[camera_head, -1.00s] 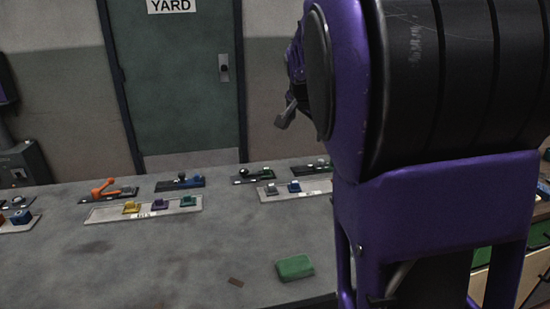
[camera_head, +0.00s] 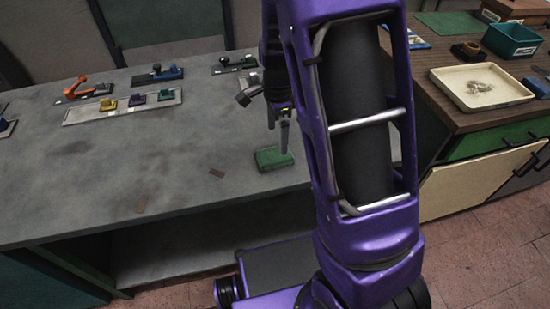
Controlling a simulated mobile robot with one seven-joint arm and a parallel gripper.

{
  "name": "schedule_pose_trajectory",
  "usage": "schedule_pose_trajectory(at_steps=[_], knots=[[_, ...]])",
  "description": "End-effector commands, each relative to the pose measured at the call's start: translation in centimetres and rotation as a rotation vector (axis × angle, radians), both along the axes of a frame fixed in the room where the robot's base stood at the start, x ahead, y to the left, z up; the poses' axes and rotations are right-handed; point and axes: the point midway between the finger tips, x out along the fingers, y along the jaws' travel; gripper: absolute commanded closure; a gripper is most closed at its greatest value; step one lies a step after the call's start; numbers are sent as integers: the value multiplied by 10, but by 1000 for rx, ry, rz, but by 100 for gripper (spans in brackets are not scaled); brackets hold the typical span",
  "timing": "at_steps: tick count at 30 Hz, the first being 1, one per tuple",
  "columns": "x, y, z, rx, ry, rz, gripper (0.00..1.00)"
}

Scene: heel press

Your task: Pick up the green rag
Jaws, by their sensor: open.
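The green rag (camera_head: 272,159) lies as a small folded block on the grey table (camera_head: 140,215), near its front edge. My gripper (camera_head: 279,128) hangs just above the rag, pointing down. A grey finger shows over the rag's right part. The far finger and the gap between the fingers are hard to make out, and I cannot tell whether the finger touches the rag. My purple arm stands to the right of the rag and hides the table's right end.
Panels with coloured blocks (camera_head: 122,105) and an orange-handled device (camera_head: 79,88) stand along the table's back. On the right, a wooden counter holds a cream tray (camera_head: 482,88) and a teal bin (camera_head: 513,39).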

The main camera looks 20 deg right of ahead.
Motion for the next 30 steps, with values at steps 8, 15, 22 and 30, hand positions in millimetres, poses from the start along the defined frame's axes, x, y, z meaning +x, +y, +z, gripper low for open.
schedule_pose_trajectory(at_steps=[8, 15, 22, 30], knots=[[0, 0, -33, 0, -1, 0, 0], [2, 5, -61, -1, 3, 2, 0], [3, 6, -85, -1, 0, 1, 0], [4, 6, -85, -1, -1, 2, 5]])
